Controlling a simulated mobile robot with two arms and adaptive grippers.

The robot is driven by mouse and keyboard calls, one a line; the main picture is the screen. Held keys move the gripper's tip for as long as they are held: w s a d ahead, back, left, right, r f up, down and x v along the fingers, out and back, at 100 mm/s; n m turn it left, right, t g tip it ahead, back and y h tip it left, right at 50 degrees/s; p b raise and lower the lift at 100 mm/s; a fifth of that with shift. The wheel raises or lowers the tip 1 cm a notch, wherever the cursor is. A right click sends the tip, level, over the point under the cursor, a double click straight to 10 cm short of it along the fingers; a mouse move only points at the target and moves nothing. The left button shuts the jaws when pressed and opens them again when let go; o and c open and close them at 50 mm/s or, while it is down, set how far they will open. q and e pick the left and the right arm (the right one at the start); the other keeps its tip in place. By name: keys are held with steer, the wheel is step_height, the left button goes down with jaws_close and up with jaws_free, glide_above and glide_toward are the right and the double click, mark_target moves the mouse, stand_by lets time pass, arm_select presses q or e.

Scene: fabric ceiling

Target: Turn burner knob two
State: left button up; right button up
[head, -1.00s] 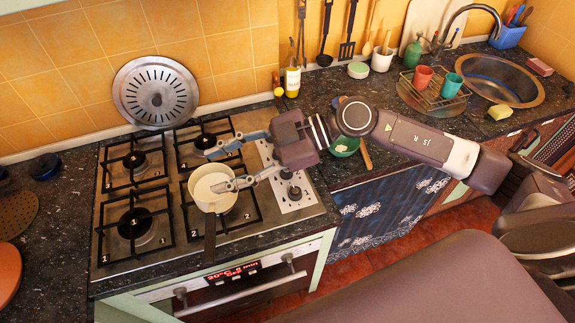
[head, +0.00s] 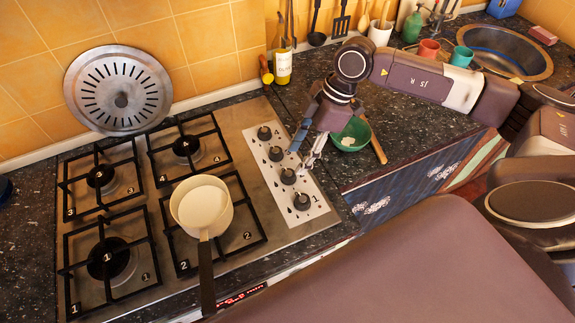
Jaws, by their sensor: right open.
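The cooktop (head: 195,262) has a pale control strip (head: 272,180) on its right side with several dark knobs in a row. The front knob (head: 302,202) is beside a printed 1. The knob just behind it (head: 288,176) is likely knob two; its own label is not readable. My right gripper (head: 299,161) comes in from the right, pointing down at the strip, open and empty. Its fingertips are close to the second knob from the front, on its back right side. I cannot tell whether they touch it. My left gripper is out of view.
A cream saucepan (head: 201,206) stands on burner 2, its dark handle toward the front. A round steel lid (head: 118,92) leans on the tiled wall. A green bowl (head: 351,134) and a wooden utensil (head: 375,145) are right of my gripper. A bottle (head: 283,65) stands at the back.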

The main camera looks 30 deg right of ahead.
mark_target(289, 172)
steer(key=p+x, duration=0.1)
steer(key=x, duration=0.4)
steer(key=shift+s+a, duration=0.1)
steer(key=shift+s, duration=0.05)
steer(key=shift+a+f, duration=0.1)
steer(key=shift+f, duration=0.35)
steer(key=c, duration=1.2)
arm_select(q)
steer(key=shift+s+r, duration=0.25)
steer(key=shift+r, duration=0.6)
arm_select(e)
steer(key=shift+o, duration=0.2)
